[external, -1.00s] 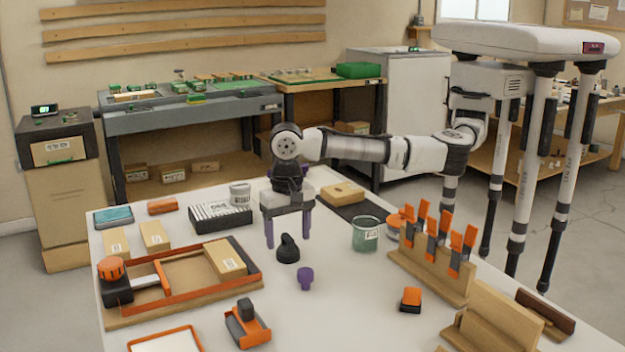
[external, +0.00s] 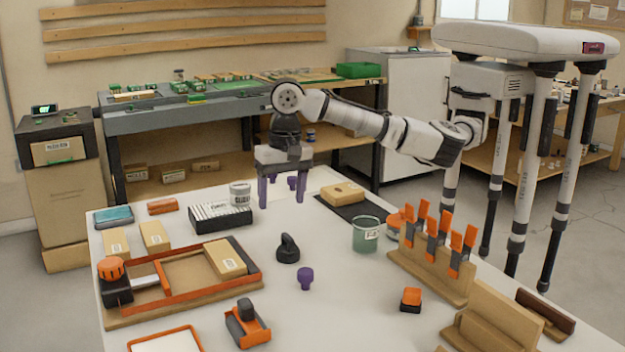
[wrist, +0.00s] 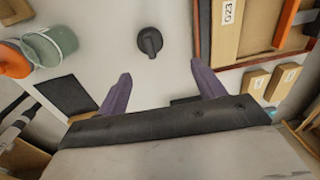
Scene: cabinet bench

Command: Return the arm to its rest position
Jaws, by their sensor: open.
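My gripper (external: 282,191) hangs above the back part of the white bench, its purple fingers pointing down. The fingers are spread apart with nothing between them; they also show in the wrist view (wrist: 160,88). My arm is bent and reaches left from its mount at the upper right. A black knobbed object (external: 288,250) stands on the bench in front of the gripper and apart from it. It also shows in the wrist view (wrist: 150,41), beyond the fingertips.
A green container (external: 366,235) and a wooden rack with orange clips (external: 430,265) stand to the right. A box on a dark mat (external: 343,193) lies right of the gripper. A grey can (external: 240,194) and a black slotted tray (external: 220,217) stand left. A purple knob (external: 305,278) stands in front.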

